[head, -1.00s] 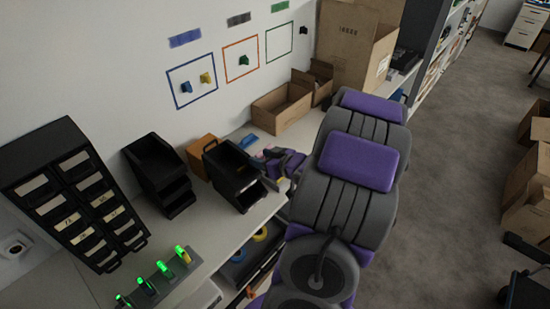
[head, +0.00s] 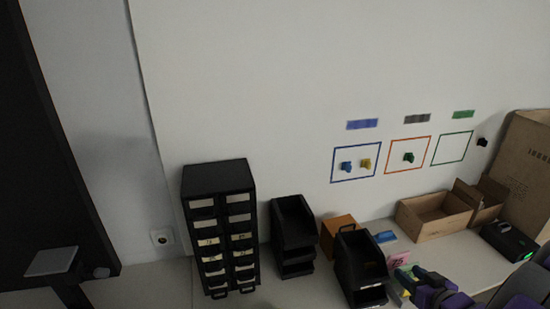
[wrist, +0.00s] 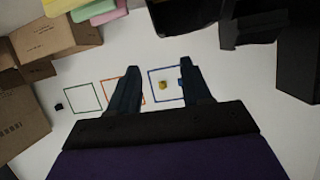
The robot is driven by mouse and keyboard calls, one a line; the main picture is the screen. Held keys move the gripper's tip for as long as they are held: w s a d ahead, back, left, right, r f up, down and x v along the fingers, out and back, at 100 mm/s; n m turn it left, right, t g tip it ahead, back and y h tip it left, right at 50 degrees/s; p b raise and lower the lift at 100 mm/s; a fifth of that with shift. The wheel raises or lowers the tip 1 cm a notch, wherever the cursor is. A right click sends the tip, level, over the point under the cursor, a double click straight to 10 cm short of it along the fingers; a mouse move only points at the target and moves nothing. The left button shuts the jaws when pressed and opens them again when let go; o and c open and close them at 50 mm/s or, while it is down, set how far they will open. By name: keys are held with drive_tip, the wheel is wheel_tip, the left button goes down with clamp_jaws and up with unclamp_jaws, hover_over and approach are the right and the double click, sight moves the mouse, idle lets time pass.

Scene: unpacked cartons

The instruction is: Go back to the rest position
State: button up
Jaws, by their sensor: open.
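My gripper (wrist: 163,78) shows in the wrist view with its two dark fingers spread apart and nothing between them. The wall with its coloured frames lies beyond the fingers. In the head view my purple and grey arm reaches in at the lower right, and my gripper (head: 408,276) is close to the bench top, near some pink and yellow items. Its fingertips are hard to make out there. The full arm is not in view.
The bench holds a black drawer cabinet (head: 221,222), black stacked bins (head: 294,232), more black bins (head: 358,266), an orange-brown box (head: 336,232) and an open carton (head: 433,220). A taller carton (head: 524,165) stands at the right. A dark panel (head: 45,150) fills the left.

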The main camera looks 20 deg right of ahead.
drive_tip(key=w+a+r+g+h, duration=0.25)
drive_tip(key=a+r+g, duration=0.25)
drive_tip(key=a+g, duration=0.4)
drive_tip(key=s+a+r+n+g+y, duration=0.1)
drive_tip(key=s+a+g, duration=0.1)
drive_tip(key=s+a, duration=0.3)
drive_tip(key=s+a+g+y, duration=0.2)
drive_tip(key=s+a, duration=0.4)
drive_tip(key=a, duration=0.7)
drive_tip(key=s+a+r+n+g+y, duration=0.1)
drive_tip(key=s+a+g+y, duration=0.1)
drive_tip(key=s+a, duration=0.4)
drive_tip(key=a, duration=0.4)
drive_tip(key=shift+r+n, duration=0.3)
